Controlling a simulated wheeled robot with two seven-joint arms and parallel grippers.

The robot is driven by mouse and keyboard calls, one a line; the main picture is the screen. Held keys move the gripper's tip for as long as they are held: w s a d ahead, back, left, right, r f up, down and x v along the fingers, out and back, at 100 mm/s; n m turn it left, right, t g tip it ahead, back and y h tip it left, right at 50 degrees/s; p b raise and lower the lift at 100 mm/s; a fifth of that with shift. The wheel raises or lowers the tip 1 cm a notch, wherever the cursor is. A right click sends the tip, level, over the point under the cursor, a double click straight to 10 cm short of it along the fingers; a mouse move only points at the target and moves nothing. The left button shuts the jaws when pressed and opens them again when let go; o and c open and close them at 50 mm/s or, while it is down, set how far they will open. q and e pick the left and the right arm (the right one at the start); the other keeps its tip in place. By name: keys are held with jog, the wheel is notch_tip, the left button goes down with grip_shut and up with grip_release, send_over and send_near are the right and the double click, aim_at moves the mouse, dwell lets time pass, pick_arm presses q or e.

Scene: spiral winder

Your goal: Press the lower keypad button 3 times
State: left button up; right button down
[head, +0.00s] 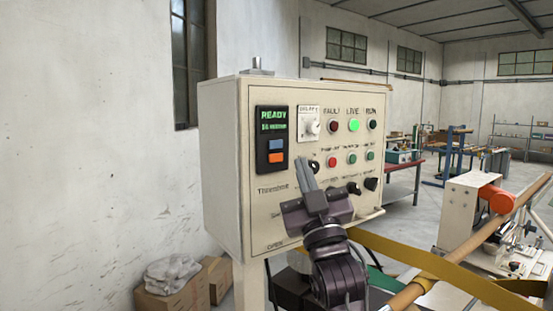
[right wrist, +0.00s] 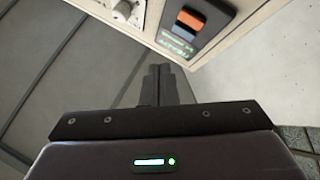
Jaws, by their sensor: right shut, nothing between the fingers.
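The keypad (head: 262,120) is a black panel on the left of the cream control box's front, with a green "READY" display at its top. Below the display are a blue upper button (head: 276,145) and an orange lower button (head: 276,158). Both show in the right wrist view, the orange one (right wrist: 191,19) above the blue one (right wrist: 182,32). My right gripper (head: 306,172) is shut and empty, in front of the box, right of and slightly below the orange button. In the right wrist view its fingertips (right wrist: 162,74) are apart from the keypad. My left gripper is out of view.
The control box (head: 222,160) also carries a white dial (head: 311,127), several lamps and buttons, and black knobs (head: 371,184) at lower right. A yellow strip (head: 420,262) and a long rod (head: 470,245) cross at right. Cardboard boxes (head: 175,298) stand at lower left.

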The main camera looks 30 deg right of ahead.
aim_at(276, 158)
jog(key=s+m+b, duration=0.1)
jog(key=m, duration=0.6)
jog(key=s+m+h+b, duration=0.1)
jog(key=m+b, duration=0.1)
jog(key=m, duration=0.4)
jog(key=s+m+g+h+b, duration=0.1)
jog(key=s+m, duration=0.1)
jog(key=m, duration=0.5)
jog(key=shift+r+m, duration=0.15)
jog(key=shift+m, duration=0.15)
jog(key=shift+w, duration=0.15)
jog(key=shift+w+a+p, duration=0.2)
jog(key=shift+w+p, duration=0.15)
jog(key=shift+w, duration=1.8)
jog(key=shift+w+a+p, duration=0.15)
jog(key=shift+w+p, duration=0.15)
jog(key=shift+w, duration=1.85)
jog(key=shift+w, duration=0.4)
